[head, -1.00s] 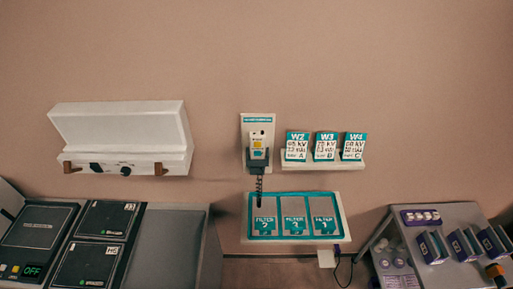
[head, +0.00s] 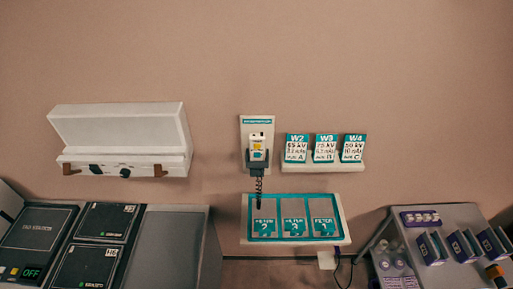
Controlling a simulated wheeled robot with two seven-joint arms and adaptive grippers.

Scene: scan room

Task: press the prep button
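A white hand switch (head: 257,147) hangs upright in a dark holder on a pale wall plate (head: 248,126) with a teal label strip. The switch has a dark mark near its top and a small yellow patch on its front. Its lettering is too small to read, so I cannot tell which part is the prep button. A dark coiled cord (head: 259,186) hangs from it down to the filter tray. Neither of my grippers is in view, and nothing touches the switch.
A filter tray (head: 342,240) sits below the switch. A small shelf (head: 322,168) holds three W cards. A white wall box (head: 120,130) is at the left, above a console (head: 173,245) with dark panels. A sloped grey rack (head: 461,213) with purple boxes stands at the right.

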